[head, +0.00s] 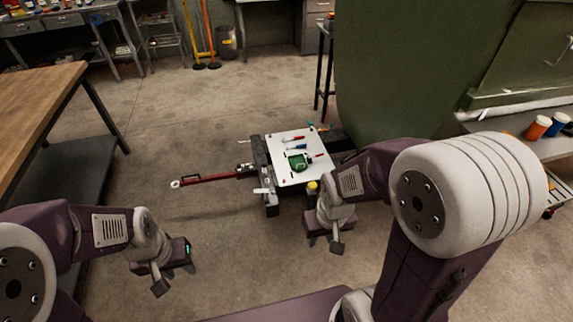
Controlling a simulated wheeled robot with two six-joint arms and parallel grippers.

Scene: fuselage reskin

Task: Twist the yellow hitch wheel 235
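A small yellow round part (312,187) shows at the front right edge of a low cart, close beside my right gripper. It may be the yellow hitch wheel, but it is too small to be sure. My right gripper (331,236) hangs just below and right of it in the picture; I cannot tell whether they touch. My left gripper (163,274) hangs over bare floor at the lower left, well apart from the cart. Both grippers point down, and their finger openings are too small to read. No held thing shows in either.
The low cart (283,168) bears a white board with a green item and small tools. Its red tow bar (210,178) reaches left over the floor. A wooden bench (35,100) stands left, a green fuselage panel (400,85) right.

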